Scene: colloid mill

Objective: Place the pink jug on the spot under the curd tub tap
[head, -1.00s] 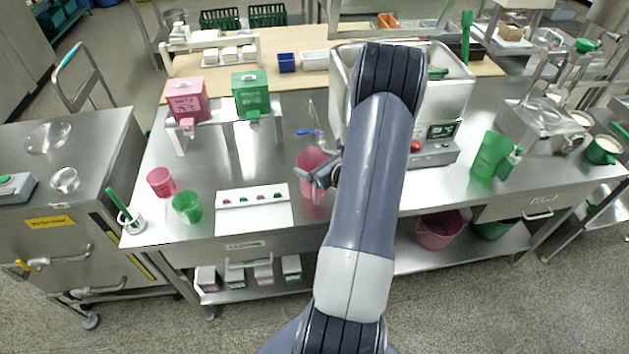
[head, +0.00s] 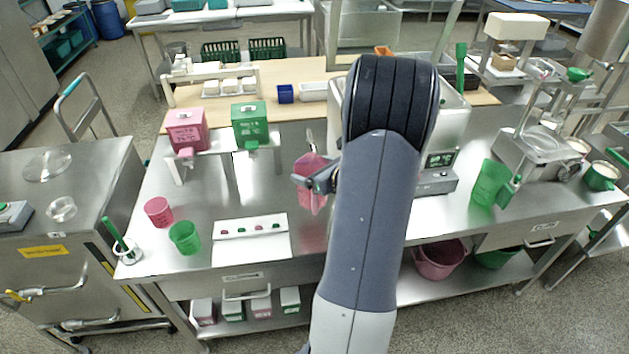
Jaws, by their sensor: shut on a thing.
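The pink jug (head: 311,198) is in my gripper (head: 318,182), upright and raised above the steel bench, with a pinkish reflection below it. My gripper is shut on it; the arm hides part of the grip. A pink tub (head: 187,128) and a green tub (head: 249,122), each with a tap at its front, stand on a raised rack left of the jug. I cannot read their labels or tell which is the curd tub. The spot under the tap is not clearly marked in this view.
A pink cup (head: 158,211), a green cup (head: 185,237) and a white tray with small coloured pieces (head: 250,228) stand at the bench's front left. A green jug (head: 490,183) stands right of the mill (head: 438,172). Bare steel lies between rack and tray.

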